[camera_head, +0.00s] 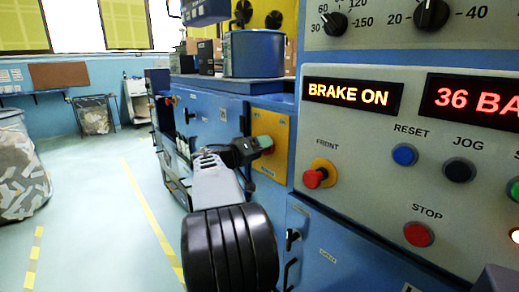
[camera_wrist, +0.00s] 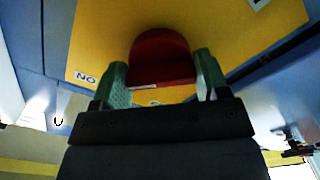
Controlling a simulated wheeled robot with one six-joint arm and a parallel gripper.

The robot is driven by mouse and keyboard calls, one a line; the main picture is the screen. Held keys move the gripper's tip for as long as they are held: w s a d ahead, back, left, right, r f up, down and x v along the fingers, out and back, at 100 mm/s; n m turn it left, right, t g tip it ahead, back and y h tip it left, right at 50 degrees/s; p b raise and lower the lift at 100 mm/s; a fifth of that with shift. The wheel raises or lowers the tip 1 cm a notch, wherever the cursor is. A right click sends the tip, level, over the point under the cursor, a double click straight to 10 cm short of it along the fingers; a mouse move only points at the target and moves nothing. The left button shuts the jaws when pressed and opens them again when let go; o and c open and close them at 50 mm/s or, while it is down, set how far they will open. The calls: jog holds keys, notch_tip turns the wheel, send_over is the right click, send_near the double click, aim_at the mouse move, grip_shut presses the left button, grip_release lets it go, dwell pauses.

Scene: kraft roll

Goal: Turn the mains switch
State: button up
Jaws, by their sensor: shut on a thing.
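The mains switch is a red handle (camera_wrist: 160,58) on a yellow plate (camera_wrist: 230,35), seen close up in the wrist view. The yellow plate (camera_head: 283,165) also shows on the blue cabinet front in the head view, where my gripper (camera_head: 264,144) hides most of the handle. In the wrist view my gripper (camera_wrist: 161,82) has its green fingers on either side of the red handle, shut on it. A small white label, seen upside down, lies left of the handle. The handle's exact angle is hard to tell.
At the right, a grey control panel (camera_head: 350,220) carries a lit "BRAKE ON" display (camera_head: 352,96), a red FRONT button (camera_head: 315,177) and a red STOP button (camera_head: 418,234). A blue drum (camera_head: 253,55) stands on the cabinet. The floor at left is open, with a waste bin (camera_head: 20,170).

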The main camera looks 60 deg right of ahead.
jog(key=n, duration=0.4)
jog(key=shift+r, duration=0.1)
jog(key=n+p, duration=0.1)
jog(key=n, duration=0.3)
jog(key=shift+r+n, duration=0.1)
jog(key=shift+n, duration=0.2)
jog(key=n+p, duration=0.3)
jog(key=n, duration=0.2)
jog(key=shift+r, duration=0.1)
jog(key=shift+n+p, duration=1.5)
jog(key=shift+n, duration=0.5)
jog(key=shift+f, duration=0.2)
jog(key=o, duration=0.9)
jog(key=shift+o, duration=0.2)
jog(key=shift+a, duration=0.1)
